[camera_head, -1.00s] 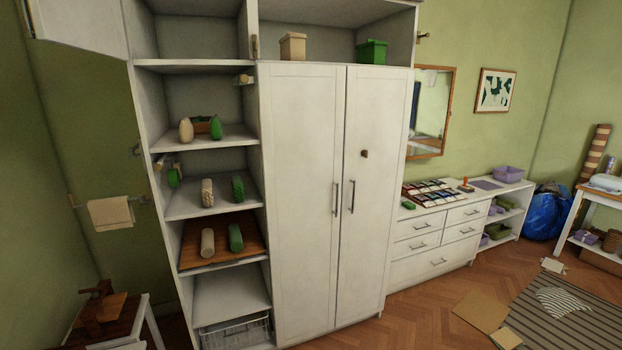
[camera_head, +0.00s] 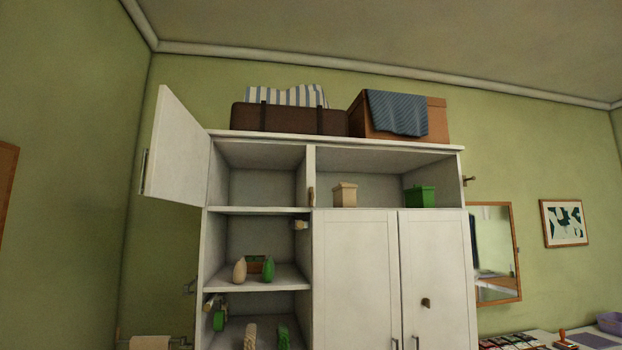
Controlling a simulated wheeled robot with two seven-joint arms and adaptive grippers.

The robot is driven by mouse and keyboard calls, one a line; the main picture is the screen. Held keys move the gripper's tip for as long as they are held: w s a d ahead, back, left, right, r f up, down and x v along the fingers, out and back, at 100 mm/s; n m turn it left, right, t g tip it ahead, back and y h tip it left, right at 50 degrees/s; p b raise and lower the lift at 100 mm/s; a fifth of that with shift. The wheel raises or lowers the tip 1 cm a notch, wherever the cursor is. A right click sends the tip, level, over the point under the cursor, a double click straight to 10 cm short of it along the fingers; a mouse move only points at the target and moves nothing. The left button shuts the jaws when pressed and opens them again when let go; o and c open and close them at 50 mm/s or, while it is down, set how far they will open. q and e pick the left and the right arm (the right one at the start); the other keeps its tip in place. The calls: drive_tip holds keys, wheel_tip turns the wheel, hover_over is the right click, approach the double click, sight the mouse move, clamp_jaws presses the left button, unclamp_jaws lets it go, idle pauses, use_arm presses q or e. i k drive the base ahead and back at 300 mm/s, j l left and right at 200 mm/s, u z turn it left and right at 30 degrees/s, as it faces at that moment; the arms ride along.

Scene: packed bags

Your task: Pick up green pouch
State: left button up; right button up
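Several green things stand in the white cabinet, and I cannot tell for sure which is the green pouch. A small green pointed item (camera_head: 268,271) stands on an open left shelf, beside a similar cream item (camera_head: 240,270). A green lidded box (camera_head: 421,196) sits in the upper right compartment, right of a cream lidded box (camera_head: 345,195). Lower on the left, a green rounded item (camera_head: 284,337) and a green roll-like item (camera_head: 218,320) show, partly cut off or small. Neither of my grippers is in view.
The cabinet's upper left door (camera_head: 177,155) stands open; the two tall doors (camera_head: 355,275) are shut. A brown suitcase (camera_head: 290,120) and a box (camera_head: 438,122) with a blue-grey cloth (camera_head: 396,112) lie on top. A mirror (camera_head: 494,255) hangs right. The floor is out of view.

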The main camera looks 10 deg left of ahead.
sight(268, 270)
drive_tip(key=i+l+u, duration=0.1)
drive_tip(key=i+u, duration=0.35)
drive_tip(key=i+l+u, duration=0.4)
drive_tip(key=i, duration=0.2)
drive_tip(key=i+l+u, duration=0.3)
drive_tip(key=i+u, duration=0.15)
